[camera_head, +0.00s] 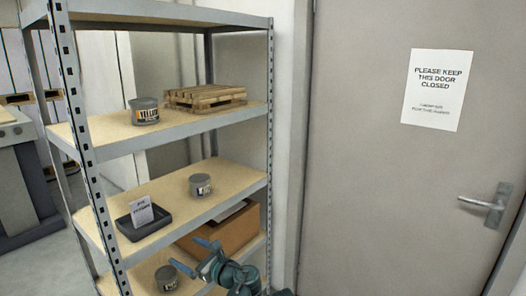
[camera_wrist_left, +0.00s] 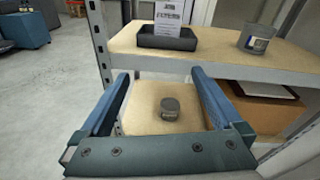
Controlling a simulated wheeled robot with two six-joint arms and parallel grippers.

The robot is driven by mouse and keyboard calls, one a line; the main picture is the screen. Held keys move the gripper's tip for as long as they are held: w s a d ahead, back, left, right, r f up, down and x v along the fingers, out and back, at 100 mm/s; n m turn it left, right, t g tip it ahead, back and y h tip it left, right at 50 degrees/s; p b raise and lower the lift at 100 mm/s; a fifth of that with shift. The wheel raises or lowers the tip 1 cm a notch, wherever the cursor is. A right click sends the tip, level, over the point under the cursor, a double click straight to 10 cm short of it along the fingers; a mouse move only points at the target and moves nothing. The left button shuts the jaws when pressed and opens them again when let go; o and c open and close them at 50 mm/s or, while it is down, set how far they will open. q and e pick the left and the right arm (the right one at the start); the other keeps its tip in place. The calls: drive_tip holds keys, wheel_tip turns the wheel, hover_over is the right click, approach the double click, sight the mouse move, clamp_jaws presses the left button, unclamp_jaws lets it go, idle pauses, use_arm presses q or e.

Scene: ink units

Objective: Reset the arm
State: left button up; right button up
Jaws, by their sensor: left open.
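My left gripper (camera_head: 184,254) comes in at the bottom of the head view, in front of the lower part of a metal shelf rack. Its two blue fingers are spread apart with nothing between them. In the left wrist view, the open gripper (camera_wrist_left: 160,75) frames a small grey can (camera_wrist_left: 170,108) on the lower shelf, beyond the fingers and apart from them. That can (camera_head: 167,278) also shows in the head view, left of the fingers. My right gripper is not in view.
The middle shelf holds a black tray (camera_head: 142,229) with a small sign and a grey can (camera_head: 200,185). A cardboard box (camera_head: 232,230) sits lower right. A closed door (camera_head: 370,180) stands right.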

use_arm(q)
drive_tip(key=s+d+f+n+g+h, duration=0.4)
drive_tip(key=s+f+n, duration=0.3)
drive_tip(key=f, duration=0.2)
drive_tip(key=s+d+f+n+g+h, duration=0.35)
drive_tip(key=s+d+f+n, duration=0.2)
drive_tip(key=f+n, duration=0.25)
drive_tip(key=s+d+f+n+g+h, duration=0.2)
drive_tip(key=s+d+n+g+h, duration=0.1)
drive_tip(key=s+d+n+h, duration=0.4)
wheel_tip(320, 180, up, 17)
drive_tip(key=a+m+y+p, duration=0.1)
drive_tip(key=m+y+p, duration=0.1)
drive_tip(key=p, duration=1.5)
drive_tip(key=shift+m, duration=0.3)
drive_tip(key=shift+s+a+f+t, duration=0.1)
drive_tip(key=shift+t, duration=0.15)
